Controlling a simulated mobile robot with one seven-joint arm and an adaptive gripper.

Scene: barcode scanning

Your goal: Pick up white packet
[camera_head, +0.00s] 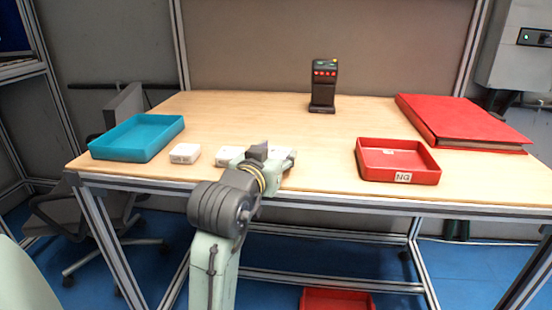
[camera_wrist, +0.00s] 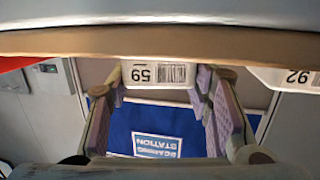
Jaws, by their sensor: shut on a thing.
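My gripper (camera_head: 270,165) is at the front edge of the table, shut on a white packet (camera_head: 284,155). In the wrist view this packet (camera_wrist: 158,74) sits between the two finger pads of my gripper (camera_wrist: 159,88), with a barcode and an upside-down number on its face. A second white packet (camera_head: 228,156) lies just left of my gripper and is partly hidden by it; a packet with a number also shows at the right of the wrist view (camera_wrist: 288,78). A third white packet (camera_head: 184,153) lies further left.
A blue tray (camera_head: 172,125) stands at the table's left end. A red tray marked NG (camera_head: 430,166) stands to the right of my gripper. A black scanner (camera_head: 323,88) stands at the back, and a large red binder (camera_head: 460,120) lies at the right. The middle of the wooden table (camera_head: 250,118) is clear.

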